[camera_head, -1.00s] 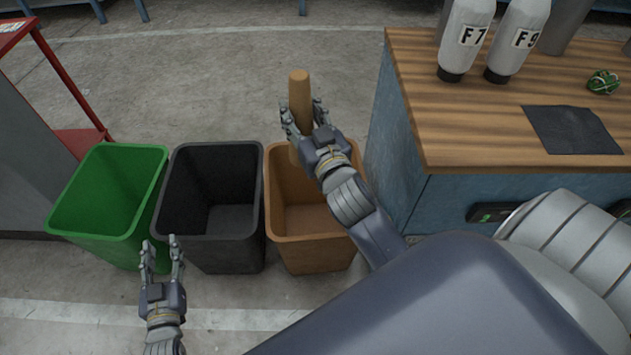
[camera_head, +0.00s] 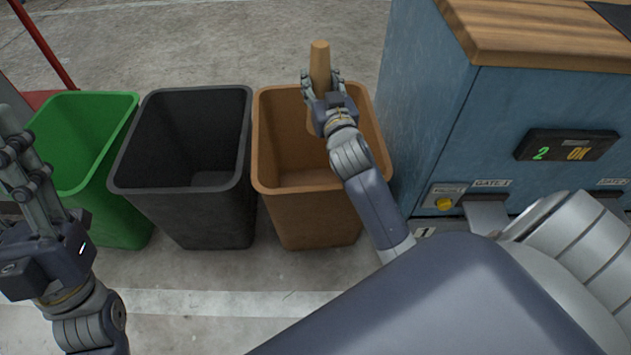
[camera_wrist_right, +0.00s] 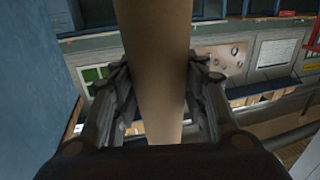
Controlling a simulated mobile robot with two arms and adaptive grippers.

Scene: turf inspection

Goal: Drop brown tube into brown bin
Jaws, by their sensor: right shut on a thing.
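The brown tube (camera_head: 320,66) stands roughly upright in my right gripper (camera_head: 322,88), which is shut on it over the brown bin. Its lower part is mostly hidden behind the gripper. In the right wrist view the tube (camera_wrist_right: 155,70) runs between both fingers of the right gripper (camera_wrist_right: 158,85). The brown bin (camera_head: 312,215) is open-topped, and the part of its inside that shows looks empty. My left gripper (camera_head: 25,165) is at the left edge, in front of the green bin, with its fingers apart and nothing between them.
A black bin (camera_head: 200,215) stands left of the brown bin, and a green bin (camera_head: 120,215) is further left. A blue cabinet (camera_head: 430,120) with a wooden top (camera_head: 545,35), a small display (camera_head: 567,146) and a yellow button (camera_head: 444,204) stands close on the right.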

